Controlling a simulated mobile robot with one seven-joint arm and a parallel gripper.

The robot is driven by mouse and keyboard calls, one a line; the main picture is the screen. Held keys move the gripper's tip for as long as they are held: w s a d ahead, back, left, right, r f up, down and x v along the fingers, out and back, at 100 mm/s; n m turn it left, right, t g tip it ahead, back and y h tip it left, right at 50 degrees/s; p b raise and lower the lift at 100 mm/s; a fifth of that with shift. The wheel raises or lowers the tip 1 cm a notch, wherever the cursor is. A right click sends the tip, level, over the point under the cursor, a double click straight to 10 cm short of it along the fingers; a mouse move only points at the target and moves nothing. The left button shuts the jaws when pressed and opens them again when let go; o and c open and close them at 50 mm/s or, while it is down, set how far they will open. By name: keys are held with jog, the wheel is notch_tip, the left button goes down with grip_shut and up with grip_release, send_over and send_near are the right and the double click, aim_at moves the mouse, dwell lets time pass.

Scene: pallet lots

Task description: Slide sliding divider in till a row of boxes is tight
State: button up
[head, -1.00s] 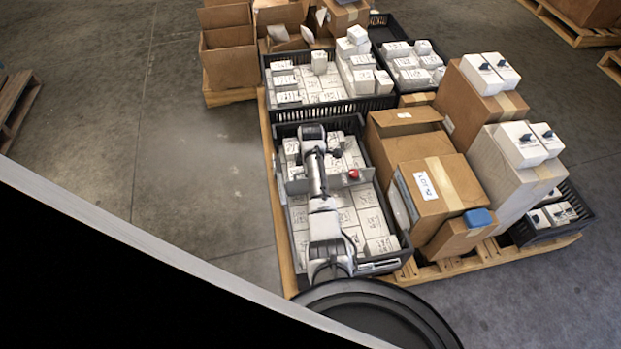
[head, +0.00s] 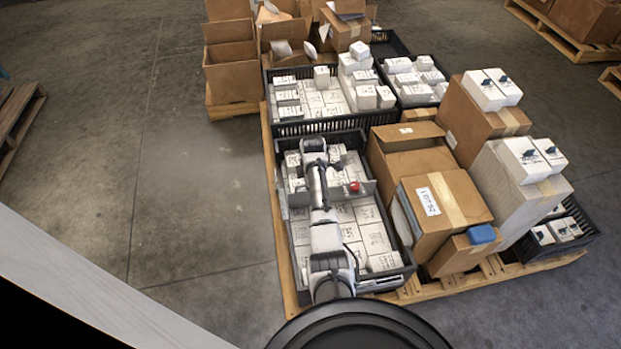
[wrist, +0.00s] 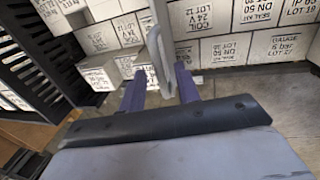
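A grey divider plate (head: 367,190) with a red knob (head: 354,187) stands across the near black crate (head: 284,240) in the head view. White labelled boxes (head: 366,214) lie on its near side, and more stand on its far side. My gripper (head: 313,147) is over the far part of this crate, its fingers hidden in the head view. In the wrist view my gripper (wrist: 160,88) has its two purple fingers apart, with a thin grey upright piece (wrist: 160,45) between them. I cannot tell whether the fingers touch it. White boxes (wrist: 200,50) lie beyond.
Another black crate of boxes (head: 300,127) stands behind on the pallet (head: 272,200). Brown cartons (head: 440,205) stand close on the right, one with a blue item (head: 481,234) on it. Open floor (head: 190,190) lies to the left.

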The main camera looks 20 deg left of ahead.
notch_tip(320, 180, up, 14)
jog(key=s+d+p, duration=0.1)
jog(key=s+p, duration=0.1)
jog(key=shift+d+f, duration=0.2)
jog(key=shift+d, duration=0.05)
jog(key=shift+s, duration=0.1)
